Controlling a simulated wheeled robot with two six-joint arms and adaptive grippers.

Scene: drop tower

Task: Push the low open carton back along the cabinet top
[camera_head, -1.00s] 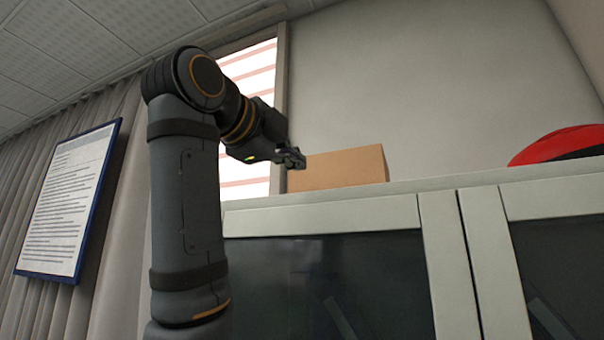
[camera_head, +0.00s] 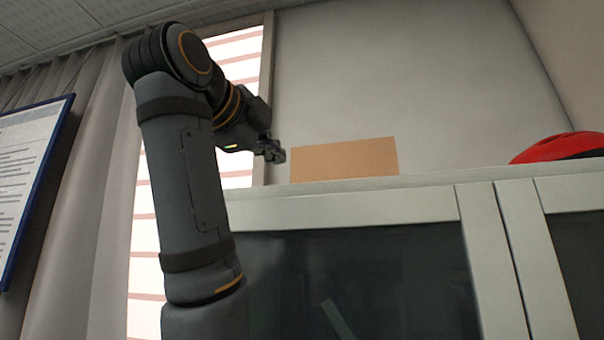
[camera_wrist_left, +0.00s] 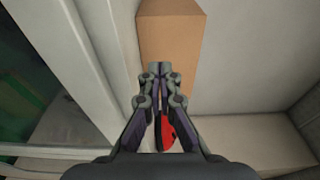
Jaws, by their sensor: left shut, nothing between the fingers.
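The carton (camera_head: 345,160) is a plain tan cardboard box on the cabinet top (camera_head: 440,178), near its front edge. Its top is not visible in the head view, so I cannot tell whether it is open. My left gripper (camera_head: 275,152) is shut and empty, just left of the carton's left end. In the left wrist view, the closed fingertips (camera_wrist_left: 158,70) overlap the carton (camera_wrist_left: 172,40). Contact cannot be told there; the head view shows a narrow gap. My right gripper is not in view.
A red rounded object (camera_head: 555,146), like a helmet, sits on the cabinet top to the right, with clear surface between it and the carton. A grey wall (camera_head: 420,80) stands behind. A window (camera_head: 235,60) and curtain (camera_head: 100,180) are at the left.

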